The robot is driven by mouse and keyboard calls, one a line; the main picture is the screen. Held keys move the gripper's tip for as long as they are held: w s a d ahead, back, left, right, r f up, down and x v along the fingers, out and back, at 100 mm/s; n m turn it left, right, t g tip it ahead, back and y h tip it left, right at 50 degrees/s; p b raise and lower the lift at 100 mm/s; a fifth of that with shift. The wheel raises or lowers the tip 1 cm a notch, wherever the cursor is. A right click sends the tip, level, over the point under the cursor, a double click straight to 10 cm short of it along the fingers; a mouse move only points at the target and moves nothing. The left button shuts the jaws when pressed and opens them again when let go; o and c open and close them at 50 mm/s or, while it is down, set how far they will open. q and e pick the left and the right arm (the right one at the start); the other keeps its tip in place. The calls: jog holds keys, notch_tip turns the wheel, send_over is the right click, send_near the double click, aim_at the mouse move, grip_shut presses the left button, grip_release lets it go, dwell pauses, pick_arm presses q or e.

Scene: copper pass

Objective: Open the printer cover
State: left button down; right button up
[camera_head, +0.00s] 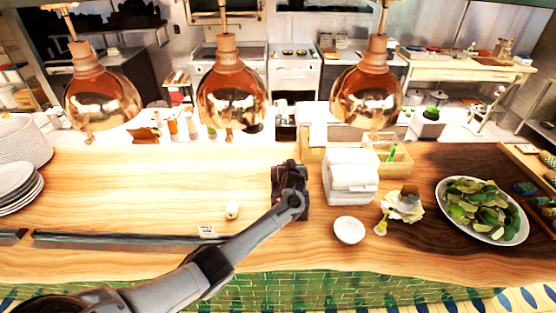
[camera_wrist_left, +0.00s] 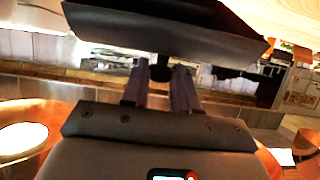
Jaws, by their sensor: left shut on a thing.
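My left gripper (camera_head: 289,174) is at the printer. In the left wrist view, the two fingers of my left gripper (camera_wrist_left: 160,86) are close together around a small dark part, just below a wide black panel (camera_wrist_left: 165,32) that looks like the printer cover. How far the cover is tilted is hard to tell. My right gripper is not in view.
A plate of limes (camera_head: 481,210) is at far right. Copper lamps (camera_head: 231,95) hang above. The counter's left middle is mostly clear.

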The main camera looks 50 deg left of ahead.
pick_arm(q)
jog(key=shift+s+d+f+t+y, duration=0.3)
jog(key=shift+s+d+f, duration=0.05)
jog(key=shift+d+f, duration=0.1)
jog(key=shift+s+d+f, duration=0.3)
jog(key=shift+d+f, duration=0.1)
jog(key=shift+f, duration=0.3)
jog(key=c, duration=0.9)
grip_release()
jog(key=shift+s+d, duration=0.1)
jog(key=shift+r, duration=0.2)
jog(key=shift+s+d+r, duration=0.25)
jog(key=shift+d, duration=0.2)
jog(key=v, duration=0.9)
jog(key=shift+s+d+r, duration=0.1)
jog(key=shift+s+d, duration=0.05)
jog(key=shift+s, duration=0.05)
